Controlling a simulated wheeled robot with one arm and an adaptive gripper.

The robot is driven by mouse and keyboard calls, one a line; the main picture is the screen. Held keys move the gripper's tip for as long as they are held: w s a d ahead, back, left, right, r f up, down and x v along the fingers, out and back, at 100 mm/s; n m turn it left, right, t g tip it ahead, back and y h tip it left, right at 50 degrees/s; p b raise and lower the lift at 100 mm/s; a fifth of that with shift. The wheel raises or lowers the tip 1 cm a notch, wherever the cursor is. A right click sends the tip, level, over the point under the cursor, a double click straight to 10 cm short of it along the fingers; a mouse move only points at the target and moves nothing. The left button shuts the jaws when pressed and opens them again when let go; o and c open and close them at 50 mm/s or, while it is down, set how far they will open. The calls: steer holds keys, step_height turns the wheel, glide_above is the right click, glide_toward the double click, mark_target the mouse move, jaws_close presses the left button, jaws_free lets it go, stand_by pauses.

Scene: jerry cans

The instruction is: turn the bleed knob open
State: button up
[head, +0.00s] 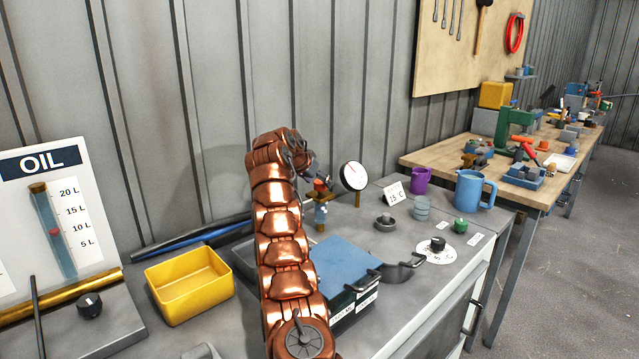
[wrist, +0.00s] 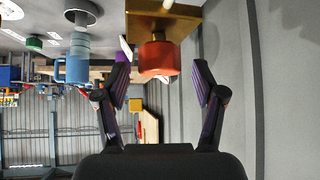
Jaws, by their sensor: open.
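A red knob (head: 319,185) sits on a brass fitting beside the pressure gauge (head: 353,177) in the head view, partly hidden by my gripper. In the wrist view, which looks inverted, the red knob (wrist: 157,58) hangs from a brass block (wrist: 160,20). My gripper (wrist: 161,78) is open, with one finger on each side of the knob and visible gaps to both. In the head view my gripper (head: 316,172) is at the far end of my copper arm, close to the knob. I cannot tell the knob's turn angle.
A yellow bin (head: 189,285) and a blue-lidded box (head: 342,265) stand on the grey bench around my arm. A blue jug (head: 474,190), a purple cup (head: 420,180) and a black dial knob (head: 437,244) are to the right. A corrugated wall is behind.

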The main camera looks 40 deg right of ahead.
steer(key=v, duration=1)
steer(key=shift+r, duration=0.15)
steer(key=shift+a, duration=0.1)
steer(key=a+r+n+y+p, duration=0.3)
steer(key=a+r+n, duration=0.15)
steer(key=a, duration=0.65)
steer(key=s+a+n+y+p, duration=0.2)
steer(key=s+a+n, duration=0.55)
steer(key=a, duration=0.75)
steer(key=s+a+f+n+g+y+p, duration=0.1)
steer(key=s+a+f, duration=0.3)
steer(key=s, duration=0.9)
steer(key=s+a+f+n+g+y+p, duration=0.1)
steer(key=s+a+f, duration=0.3)
steer(key=s, duration=0.9)
steer(key=s+a+f+n+g+y+p, duration=0.1)
steer(key=s+a+f, duration=0.3)
steer(key=s+a, duration=0.5)
steer(key=s+p, duration=0.1)
steer(key=s, duration=0.4)
steer(key=shift+g+y+p, duration=0.35)
steer(key=shift+g+y, duration=0.05)
